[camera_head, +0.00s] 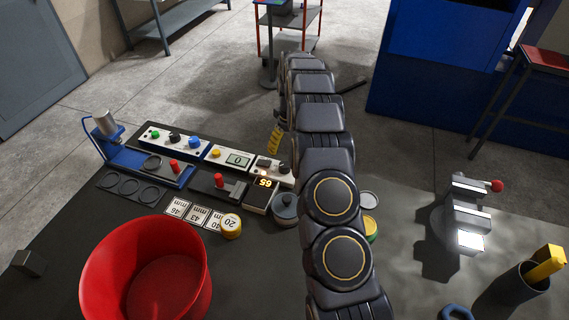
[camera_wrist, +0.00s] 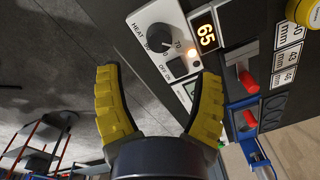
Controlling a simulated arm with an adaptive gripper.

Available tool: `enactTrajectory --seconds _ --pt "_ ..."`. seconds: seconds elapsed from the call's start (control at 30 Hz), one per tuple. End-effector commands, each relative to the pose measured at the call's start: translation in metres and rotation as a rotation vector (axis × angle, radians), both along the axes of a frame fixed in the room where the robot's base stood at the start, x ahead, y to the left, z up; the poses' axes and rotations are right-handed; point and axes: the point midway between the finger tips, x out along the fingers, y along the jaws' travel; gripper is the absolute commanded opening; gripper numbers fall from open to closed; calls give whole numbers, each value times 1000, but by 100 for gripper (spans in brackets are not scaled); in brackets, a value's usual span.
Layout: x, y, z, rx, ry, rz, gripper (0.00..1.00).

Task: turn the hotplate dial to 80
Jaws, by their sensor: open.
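The hotplate dial (camera_wrist: 159,38) is a dark round knob on a pale panel (camera_wrist: 139,20) marked HEAT, with 70 and 90 legible near it. Its exact setting is too small to tell. In the head view the dial (camera_head: 284,168) is a small dark knob left of my arm. The hotplate display (camera_wrist: 206,38) reads 65; it also shows in the head view (camera_head: 263,184). My gripper (camera_wrist: 160,77) has yellow ribbed fingers spread wide and empty, apart from the dial, which shows beyond the gap between them. In the head view my arm hides most of the gripper.
An ON/OFF switch (camera_wrist: 178,66) and a lit orange lamp (camera_wrist: 193,51) sit close beside the dial. A small digital readout (camera_head: 238,159) stands left of the heat panel. A red bin (camera_head: 110,262) and a metal device with a red ball (camera_head: 468,213) flank my arm.

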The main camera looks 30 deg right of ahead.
Motion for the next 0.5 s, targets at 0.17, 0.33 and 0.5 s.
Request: enactTrajectory --seconds 0.17,0.33,0.5 --pt "0 -1 -12 0 1 0 66" --pt "0 1 -34 0 3 0 66" --pt "-1 3 -62 1 2 -1 66"
